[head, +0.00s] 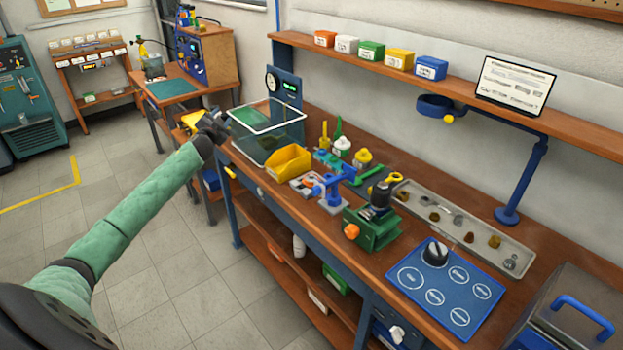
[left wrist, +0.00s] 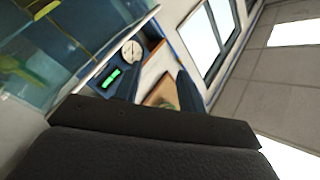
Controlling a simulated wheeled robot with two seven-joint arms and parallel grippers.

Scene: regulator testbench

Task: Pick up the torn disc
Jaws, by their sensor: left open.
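I cannot make out a torn disc in either view. Several small brown and grey parts lie in a long grey tray (head: 404,207) on the bench, too small to identify. My left gripper (head: 219,122) is at the left end of the bench, beside the clear tank (head: 268,143). In the left wrist view my left gripper (left wrist: 161,90) has its two dark fingers apart, with nothing seen between them. My right gripper is in neither view.
A yellow bin (head: 288,161), a blue stand (head: 333,186), a green vise-like fixture (head: 372,232) and a blue mat (head: 446,290) with a black knob (head: 435,253) crowd the bench. A shelf (head: 450,90) with coloured boxes runs above. Floor at left is clear.

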